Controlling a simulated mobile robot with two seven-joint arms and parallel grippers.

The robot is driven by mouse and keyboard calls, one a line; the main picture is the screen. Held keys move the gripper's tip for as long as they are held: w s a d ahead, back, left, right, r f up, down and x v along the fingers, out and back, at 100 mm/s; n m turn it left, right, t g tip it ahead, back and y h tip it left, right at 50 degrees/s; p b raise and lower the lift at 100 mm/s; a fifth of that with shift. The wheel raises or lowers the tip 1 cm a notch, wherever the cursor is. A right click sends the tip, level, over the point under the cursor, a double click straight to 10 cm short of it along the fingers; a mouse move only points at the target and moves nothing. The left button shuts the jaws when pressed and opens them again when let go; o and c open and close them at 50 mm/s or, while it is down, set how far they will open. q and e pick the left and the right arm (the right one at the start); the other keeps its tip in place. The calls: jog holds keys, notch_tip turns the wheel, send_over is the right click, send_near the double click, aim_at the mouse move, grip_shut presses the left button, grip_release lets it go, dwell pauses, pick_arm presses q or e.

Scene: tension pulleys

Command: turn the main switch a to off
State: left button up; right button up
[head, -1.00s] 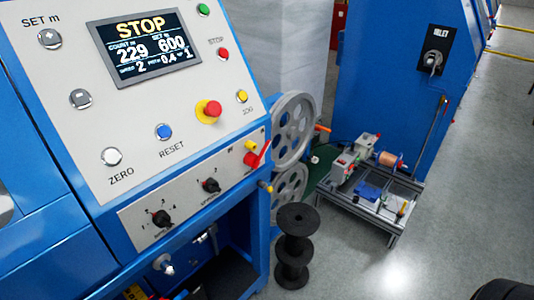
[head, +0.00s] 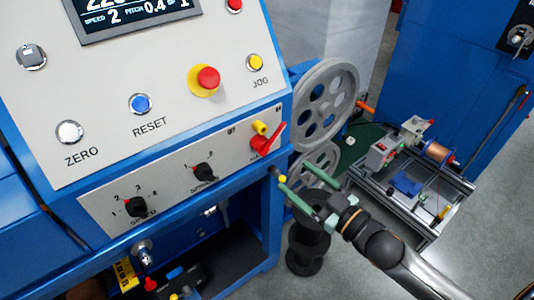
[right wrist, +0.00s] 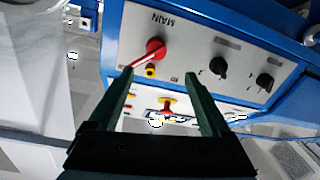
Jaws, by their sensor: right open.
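The main switch (head: 264,141) is a red handle at the right end of the machine's lower panel. In the head view its lever points up and to the right. In the right wrist view the red switch (right wrist: 153,48) sits beside the label MAIN, just beyond my fingertips. My right gripper (head: 294,174) is open and empty, below and to the right of the switch, apart from it. Its two green fingers also show in the right wrist view (right wrist: 158,74). My left gripper is not in view.
A yellow knob (head: 260,127) sits close above the switch. Black selector knobs (head: 204,173) are to its left. Grey spoked pulleys (head: 325,105) stand right of the panel, near my right arm. A black spool (head: 305,262) stands on the floor below my gripper.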

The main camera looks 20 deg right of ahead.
aim_at(268, 151)
jog(key=x, duration=1.1)
jog(key=shift+w+d+p, duration=0.2)
jog(key=shift+w+p, duration=0.1)
jog(key=shift+w, duration=0.2)
jog(key=shift+c, duration=0.4)
grip_shut()
